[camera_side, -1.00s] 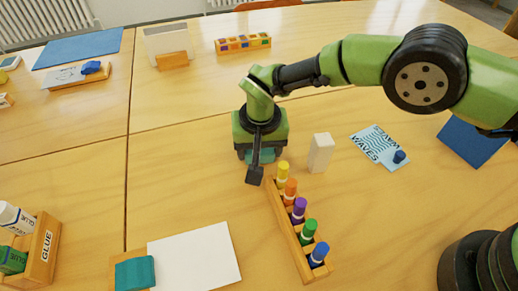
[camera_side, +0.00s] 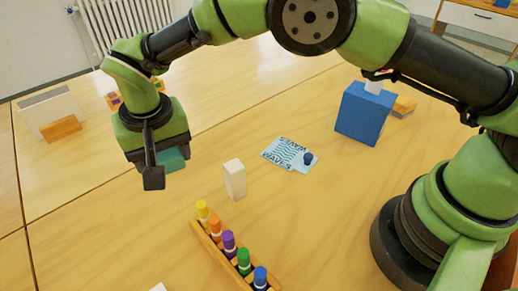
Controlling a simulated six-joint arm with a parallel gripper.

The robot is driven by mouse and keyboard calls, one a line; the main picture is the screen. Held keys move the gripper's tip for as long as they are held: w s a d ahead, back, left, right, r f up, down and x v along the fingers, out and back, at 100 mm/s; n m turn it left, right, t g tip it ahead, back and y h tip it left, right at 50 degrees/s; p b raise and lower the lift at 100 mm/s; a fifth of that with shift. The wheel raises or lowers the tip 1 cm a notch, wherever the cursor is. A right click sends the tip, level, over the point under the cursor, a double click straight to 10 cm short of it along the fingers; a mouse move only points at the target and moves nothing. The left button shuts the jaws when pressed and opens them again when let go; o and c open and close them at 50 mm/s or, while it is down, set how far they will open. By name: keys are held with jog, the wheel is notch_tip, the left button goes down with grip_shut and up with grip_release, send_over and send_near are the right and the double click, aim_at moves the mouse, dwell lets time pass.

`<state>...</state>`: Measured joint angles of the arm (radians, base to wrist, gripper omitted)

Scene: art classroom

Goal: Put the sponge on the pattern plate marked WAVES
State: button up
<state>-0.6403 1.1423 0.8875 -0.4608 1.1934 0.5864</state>
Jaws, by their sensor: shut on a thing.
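My gripper (camera_side: 162,168) is at the left in the side view, above the table and pointing down. It is shut on a teal sponge (camera_side: 174,159), mostly hidden by the jaws and the dark finger. The pattern plate marked WAVES (camera_side: 283,153) is a light blue sheet with dark wavy lines, lying on the table right of my gripper. A small blue knob or peg (camera_side: 308,158) is at its right side. The sponge is well apart from the plate.
A white upright block (camera_side: 235,181) stands between my gripper and the plate. A wooden rack with several coloured markers (camera_side: 230,246) is in front. A blue box (camera_side: 364,113) stands behind right of the plate. A white panel with a wooden base (camera_side: 52,115) is far left.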

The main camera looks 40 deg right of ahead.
jog(key=w+d+m, duration=0.1)
jog(key=w+d, duration=0.1)
jog(key=d, duration=1)
jog(key=m, duration=0.1)
send_over(280, 148)
notch_tip(280, 148, down, 9)
jog(key=shift+f, duration=0.2)
jog(key=shift+s, duration=0.1)
jog(key=shift+f, duration=0.2)
jog(key=o, duration=0.9)
jog(key=shift+r, duration=0.15)
